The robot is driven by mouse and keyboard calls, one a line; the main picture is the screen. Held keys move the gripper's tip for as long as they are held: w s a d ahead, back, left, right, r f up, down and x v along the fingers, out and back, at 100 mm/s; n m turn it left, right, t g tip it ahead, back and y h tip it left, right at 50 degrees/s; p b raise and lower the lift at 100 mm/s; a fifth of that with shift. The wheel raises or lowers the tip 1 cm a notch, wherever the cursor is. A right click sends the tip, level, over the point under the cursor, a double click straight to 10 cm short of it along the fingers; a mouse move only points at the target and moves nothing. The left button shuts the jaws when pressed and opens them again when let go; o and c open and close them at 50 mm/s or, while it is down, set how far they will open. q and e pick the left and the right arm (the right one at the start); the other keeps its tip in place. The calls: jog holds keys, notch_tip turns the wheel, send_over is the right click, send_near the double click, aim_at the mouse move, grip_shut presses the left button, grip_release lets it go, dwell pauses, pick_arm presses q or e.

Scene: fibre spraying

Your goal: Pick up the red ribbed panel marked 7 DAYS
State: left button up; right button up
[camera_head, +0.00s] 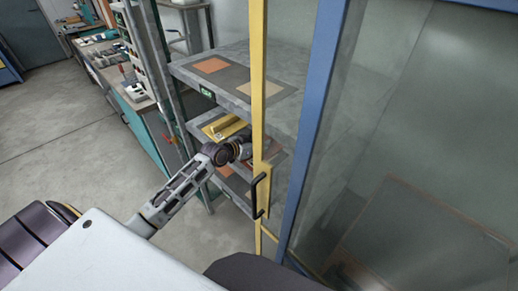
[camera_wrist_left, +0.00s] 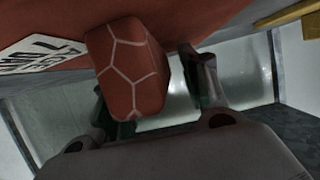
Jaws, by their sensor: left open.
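The red panel (camera_wrist_left: 215,18) spans the top of the left wrist view, close to the camera. A white label (camera_wrist_left: 42,54) with "7 DAYS" shows at its left, turned over in the picture. A red block with pale hexagon lines (camera_wrist_left: 128,68) is in front of the panel, between my left gripper's fingers; I cannot tell whether it is joined to the panel. My left gripper (camera_wrist_left: 146,75) is open around this block, with a gap at the right finger. In the head view my left gripper (camera_head: 242,150) is at the shelf, partly behind the yellow post. My right gripper is not in view.
The grey shelf rack (camera_head: 245,75) has several levels. A yellow panel (camera_head: 222,128) lies on a middle shelf beside my gripper. A yellow door frame (camera_head: 257,60) with a black handle (camera_head: 258,195) and a blue frame (camera_head: 318,90) stand close right. A workbench (camera_head: 130,95) stands left.

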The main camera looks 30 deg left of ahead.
pick_arm(q)
jog(key=shift+c, duration=0.2)
grip_shut()
dwell(0.3)
jog(key=shift+r, duration=0.1)
